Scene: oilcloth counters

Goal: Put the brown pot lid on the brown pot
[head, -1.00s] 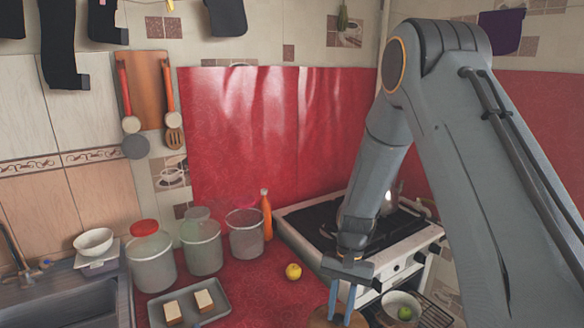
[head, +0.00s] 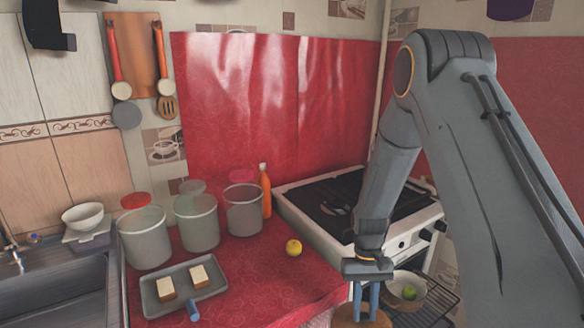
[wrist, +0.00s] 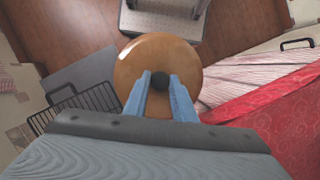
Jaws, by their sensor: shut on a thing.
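My gripper (wrist: 160,78) is shut on the black knob of the brown pot lid (wrist: 146,58), with one blue finger on each side of the knob. In the wrist view the round lid hangs over the brown floor. In the head view my gripper (head: 367,302) and part of the lid (head: 345,318) show at the bottom edge, in front of the stove and right of the red counter. The rest of the lid is cut off there.
The white stove (head: 310,222) stands behind my arm. The red counter (head: 255,280) bears a yellow fruit (head: 293,247), a grey tray (head: 216,285), jars (head: 196,222) and an orange bottle (head: 265,190).

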